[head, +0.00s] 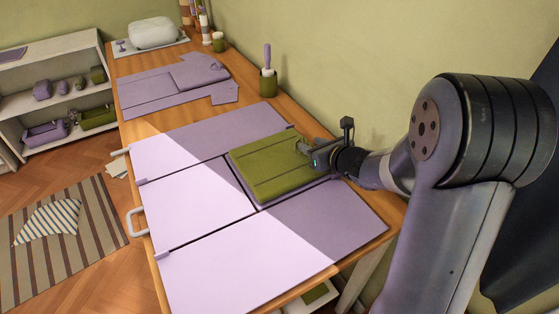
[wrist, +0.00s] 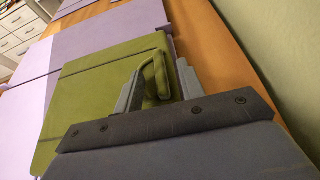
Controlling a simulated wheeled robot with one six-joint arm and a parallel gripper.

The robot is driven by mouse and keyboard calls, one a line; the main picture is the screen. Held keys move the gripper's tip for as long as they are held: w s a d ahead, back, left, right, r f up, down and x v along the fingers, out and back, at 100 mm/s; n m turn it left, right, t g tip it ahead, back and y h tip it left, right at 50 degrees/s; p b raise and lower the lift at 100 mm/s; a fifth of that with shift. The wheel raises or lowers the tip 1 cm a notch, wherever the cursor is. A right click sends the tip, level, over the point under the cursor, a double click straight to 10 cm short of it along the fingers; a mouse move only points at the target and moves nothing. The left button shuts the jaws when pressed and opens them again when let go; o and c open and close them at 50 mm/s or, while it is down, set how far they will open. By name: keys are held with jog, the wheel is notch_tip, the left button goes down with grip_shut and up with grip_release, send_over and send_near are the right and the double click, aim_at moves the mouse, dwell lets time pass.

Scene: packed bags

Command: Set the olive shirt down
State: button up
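The olive shirt (head: 268,165) is folded into a flat rectangle. It lies on the middle right of the lavender folding board (head: 300,250); in the head view a thin lavender edge shows below it. My gripper (head: 308,151) is at the shirt's right edge, low over it. In the wrist view my gripper (wrist: 158,72) has its two fingers apart, one on either side of a raised olive fold of the shirt (wrist: 95,85). Gaps seem to show between the fold and the fingers. The fingertips' contact with the cloth is partly hidden.
A green cup with a lavender-handled tool (head: 268,82) stands near the wall. A white bundle (head: 153,33) sits at the far end. The board's near panels are bare.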

jog(key=shift+w+a+f, duration=0.1)
jog(key=shift+w, duration=0.1)
jog(key=shift+c, duration=0.5)
grip_shut()
